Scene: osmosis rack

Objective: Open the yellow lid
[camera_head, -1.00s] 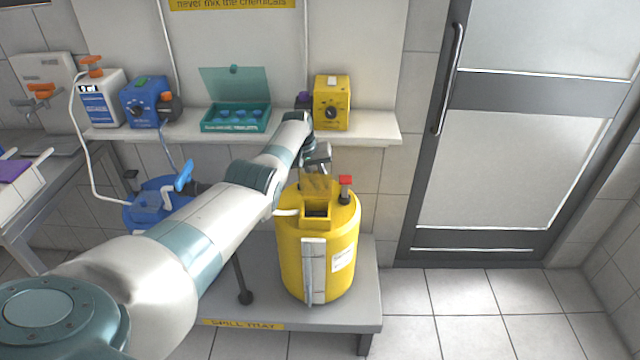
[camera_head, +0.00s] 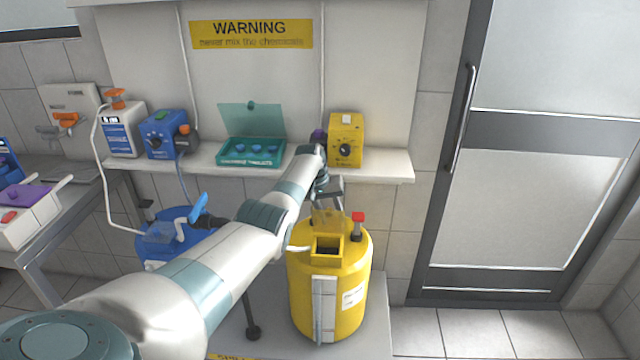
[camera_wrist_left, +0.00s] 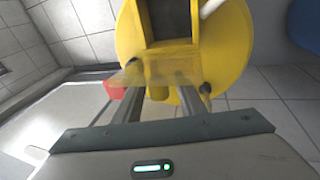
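The yellow tank (camera_head: 330,290) stands on the grey stand below the shelf, with its square opening (camera_head: 327,245) uncovered. Its translucent yellow lid (camera_head: 326,216) stands raised at the back edge of the opening. In the left wrist view the lid (camera_wrist_left: 160,72) lies across the fingertips, and the opening (camera_wrist_left: 168,20) shows dark beyond it. My left gripper (camera_head: 328,195) is at the raised lid, on its far side from the opening. Its two fingers (camera_wrist_left: 162,92) are apart; whether they touch the lid is unclear. My right gripper is out of view.
A red-capped fitting (camera_head: 357,226) rises beside the opening. A blue tank (camera_head: 165,228) stands to the left, partly behind my arm. The shelf (camera_head: 385,165) above holds a yellow control box (camera_head: 345,140), a teal case (camera_head: 250,150) and a blue unit (camera_head: 165,135).

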